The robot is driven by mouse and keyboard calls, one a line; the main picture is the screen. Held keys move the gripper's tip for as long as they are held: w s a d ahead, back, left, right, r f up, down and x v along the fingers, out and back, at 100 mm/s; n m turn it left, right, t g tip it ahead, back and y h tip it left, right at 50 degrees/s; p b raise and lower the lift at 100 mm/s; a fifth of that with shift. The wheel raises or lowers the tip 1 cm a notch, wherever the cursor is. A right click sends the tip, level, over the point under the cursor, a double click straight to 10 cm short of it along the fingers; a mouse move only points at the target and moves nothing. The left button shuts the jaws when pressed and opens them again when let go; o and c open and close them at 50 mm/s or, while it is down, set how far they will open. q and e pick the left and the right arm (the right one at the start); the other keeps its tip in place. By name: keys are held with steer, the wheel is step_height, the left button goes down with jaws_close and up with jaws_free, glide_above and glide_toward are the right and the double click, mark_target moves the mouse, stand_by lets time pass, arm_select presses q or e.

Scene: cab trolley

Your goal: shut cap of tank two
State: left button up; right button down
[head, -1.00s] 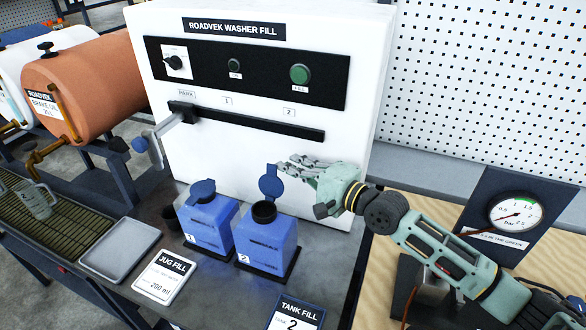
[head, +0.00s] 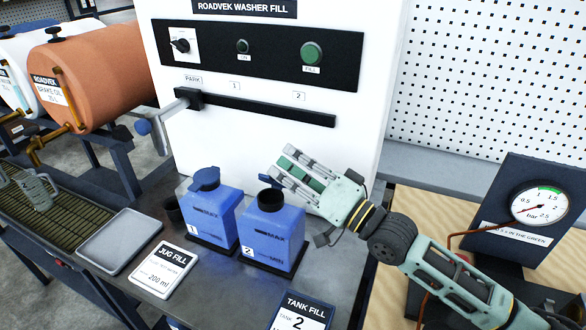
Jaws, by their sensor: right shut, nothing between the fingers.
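Tank two (head: 268,242) is a blue tank with a "2" label, standing at the right of the pair. Its dark round neck (head: 270,200) shows at the top. A small blue piece of its cap (head: 268,182) shows just behind the neck, mostly hidden; I cannot tell its exact angle. My right gripper (head: 286,170) is shut and empty, just behind and to the right of the neck, with its fingers pointing up and left. I cannot tell whether it touches the cap.
Tank one (head: 208,218) stands close on the left, its blue cap (head: 205,180) down on its neck. The white washer fill panel (head: 250,150) with a black rail rises behind. A grey tray (head: 118,240) and sign cards lie in front. A pressure gauge (head: 540,205) stands at right.

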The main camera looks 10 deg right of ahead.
mark_target(260, 176)
steer(key=s+f+n+y+b, duration=0.1)
steer(key=n+b, duration=0.1)
steer(key=s+a+f+n+g+y+b, duration=0.1)
steer(key=n+b, duration=0.1)
steer(key=n, duration=0.1)
steer(key=s+a+f+n+y+b, duration=0.1)
steer(key=n+b, duration=0.1)
steer(key=n, duration=0.1)
steer(key=shift+s+a+g, duration=0.15)
steer(key=shift+s+g, duration=0.05)
steer(key=shift+g, duration=0.2)
steer(key=shift+s+a+f+n+g+y+b, duration=0.15)
steer(key=shift+s+f+n+g+y+b, duration=0.2)
steer(key=shift+n, duration=0.55)
steer(key=shift+s+a+f+n+g+y+b, duration=0.1)
steer(key=shift+a+f+n+g+y+b, duration=0.2)
steer(key=shift+n, duration=0.6)
steer(key=shift+s+f+n+g+y+b, duration=0.2)
steer(key=shift+f+n+g+b, duration=0.25)
steer(key=shift+n, duration=0.45)
steer(key=shift+r, duration=0.1)
steer(key=shift+s, duration=0.1)
